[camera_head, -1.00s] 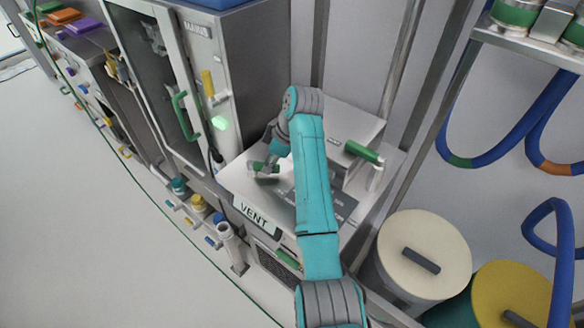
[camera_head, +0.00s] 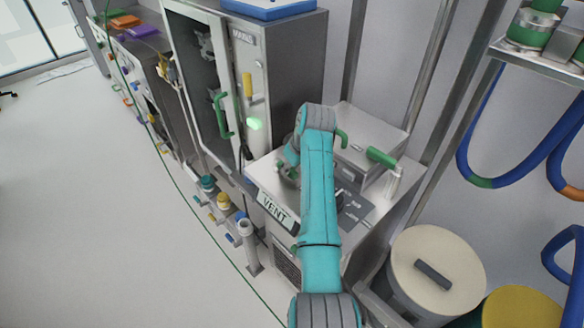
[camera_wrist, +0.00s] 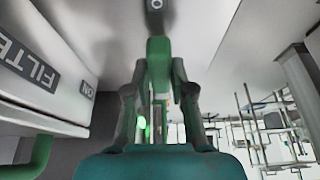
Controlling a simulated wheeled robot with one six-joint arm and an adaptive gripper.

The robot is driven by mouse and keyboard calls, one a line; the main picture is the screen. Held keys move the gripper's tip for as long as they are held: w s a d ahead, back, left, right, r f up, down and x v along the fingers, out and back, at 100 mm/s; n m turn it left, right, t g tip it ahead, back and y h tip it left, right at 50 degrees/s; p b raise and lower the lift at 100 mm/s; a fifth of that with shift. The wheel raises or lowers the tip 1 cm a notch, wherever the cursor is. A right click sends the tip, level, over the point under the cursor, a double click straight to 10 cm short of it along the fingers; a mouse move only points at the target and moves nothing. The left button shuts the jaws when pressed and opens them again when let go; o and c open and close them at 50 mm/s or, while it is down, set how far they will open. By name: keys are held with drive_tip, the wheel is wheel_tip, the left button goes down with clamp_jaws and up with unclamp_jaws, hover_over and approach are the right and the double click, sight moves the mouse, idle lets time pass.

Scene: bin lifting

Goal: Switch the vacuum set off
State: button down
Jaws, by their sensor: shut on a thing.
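The vacuum set is a light metal bench unit with a VENT plate (camera_head: 277,208) on its front and a dark label panel on its top. My gripper (camera_wrist: 158,90) is shut on a green handle (camera_wrist: 158,58), which stands between the two fingers in the wrist view. A dark tag marked O (camera_wrist: 154,5) lies just beyond the handle. A box marked FILTER (camera_wrist: 28,65), with an ON tag (camera_wrist: 87,89), is at the left. In the head view my gripper (camera_head: 291,167) is low over the unit's top, partly hidden by my arm. The handle is mostly hidden there.
A raised metal box with a green-handled valve (camera_head: 381,157) stands behind my arm. A tall cabinet (camera_head: 290,70) with a lit green lamp (camera_head: 254,124) is at the left. Lidded drums (camera_head: 410,270) stand at the lower right. The floor (camera_head: 110,200) at left is clear.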

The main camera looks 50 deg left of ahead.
drive_tip(key=shift+d, duration=0.1)
idle(0.3)
drive_tip(key=c, duration=1)
unclamp_jaws()
drive_tip(key=v, duration=1.2)
